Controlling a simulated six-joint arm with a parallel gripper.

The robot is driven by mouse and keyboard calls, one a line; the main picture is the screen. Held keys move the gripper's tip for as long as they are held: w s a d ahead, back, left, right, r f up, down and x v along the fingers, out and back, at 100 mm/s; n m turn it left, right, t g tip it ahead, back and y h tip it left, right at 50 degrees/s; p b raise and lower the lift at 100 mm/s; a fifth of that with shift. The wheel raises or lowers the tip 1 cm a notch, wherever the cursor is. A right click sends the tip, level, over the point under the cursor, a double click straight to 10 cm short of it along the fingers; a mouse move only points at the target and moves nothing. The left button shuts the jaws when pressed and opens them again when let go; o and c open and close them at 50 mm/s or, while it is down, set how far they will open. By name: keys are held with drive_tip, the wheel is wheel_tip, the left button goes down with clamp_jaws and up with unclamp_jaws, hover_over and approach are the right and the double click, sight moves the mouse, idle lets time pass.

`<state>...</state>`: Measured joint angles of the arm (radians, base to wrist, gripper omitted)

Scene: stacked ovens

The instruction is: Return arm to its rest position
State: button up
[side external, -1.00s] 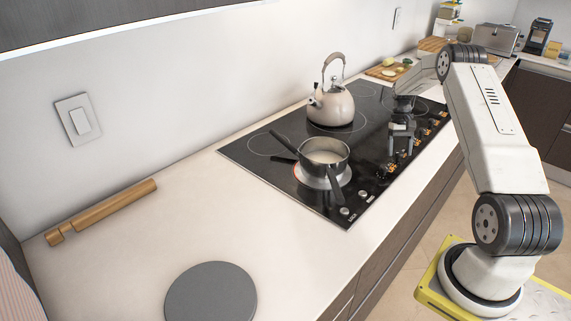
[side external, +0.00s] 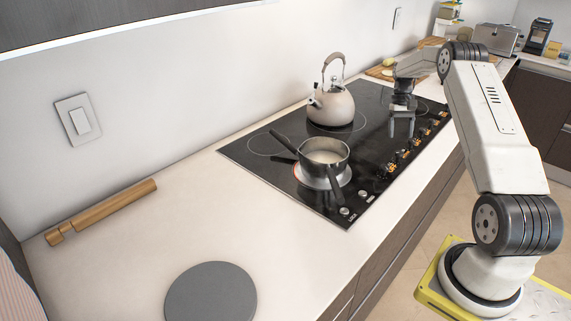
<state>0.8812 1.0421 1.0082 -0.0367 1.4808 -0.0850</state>
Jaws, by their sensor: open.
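My gripper (side external: 401,128) hangs from my arm above the right part of the black cooktop (side external: 262,170), pointing down. Its jaws are open, with nothing seen between them. It is to the right of the kettle and of the saucepan, apart from both in the picture. My arm reaches in from the right side over the counter's front edge.
A beige kettle (side external: 331,106) stands at the back of the cooktop. A saucepan (side external: 325,155) with pale contents sits on a front burner, its handles sticking out. A grey disc (side external: 210,294) and a rolling pin (side external: 103,210) lie on the otherwise clear left counter. A toaster (side external: 496,38) stands far right.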

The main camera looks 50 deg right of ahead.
sight(400, 152)
drive_tip(key=x, duration=0.6)
drive_tip(key=n+h, duration=0.1)
drive_tip(key=n, duration=0.2)
drive_tip(key=shift+a+r+g, duration=0.1)
drive_tip(key=shift+r+g, duration=0.05)
drive_tip(key=shift+g, duration=0.15)
drive_tip(key=n, duration=0.2)
drive_tip(key=n+h, duration=0.1)
drive_tip(key=n, duration=0.1)
drive_tip(key=shift+w+a+n+g+h, duration=0.1)
drive_tip(key=shift+n+g+h, duration=0.2)
drive_tip(key=shift+n+g, duration=0.1)
drive_tip(key=n+h, duration=0.1)
drive_tip(key=n, duration=0.2)
drive_tip(key=shift+a+n+h, duration=0.1)
drive_tip(key=shift+n+h, duration=0.2)
drive_tip(key=shift+n, duration=0.1)
drive_tip(key=n, duration=0.2)
drive_tip(key=n+h, duration=0.1)
drive_tip(key=n, duration=0.1)
drive_tip(key=shift+t+h, duration=0.3)
drive_tip(key=shift+t, duration=0.1)
drive_tip(key=shift+r, duration=0.1)
